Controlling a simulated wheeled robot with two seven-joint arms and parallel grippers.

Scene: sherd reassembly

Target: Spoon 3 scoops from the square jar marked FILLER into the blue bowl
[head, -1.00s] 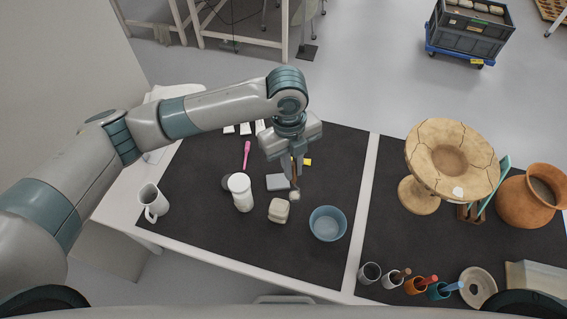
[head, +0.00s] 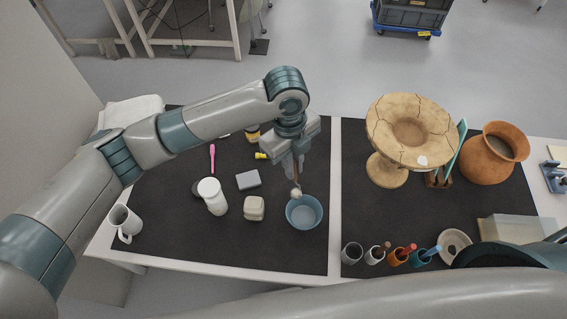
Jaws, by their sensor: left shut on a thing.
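My left gripper (head: 293,167) is shut on a thin brown spoon (head: 297,181) that points down. A pale lump shows at the spoon's lower end, at the far left rim of the blue bowl (head: 305,213). I cannot tell whether the spoon touches the rim. The bowl stands on the dark mat, and no contents can be made out in it. A small cream squarish jar (head: 254,208) stands just left of the bowl; no lettering on it is readable. My right gripper is not in view.
Left of the jar are a grey block (head: 248,179), a white cylindrical container (head: 212,197), a pink tool (head: 212,157) and a white mug (head: 124,221). On the right mat stand a cracked pottery vessel (head: 409,133), an orange pot (head: 493,153) and several small cups.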

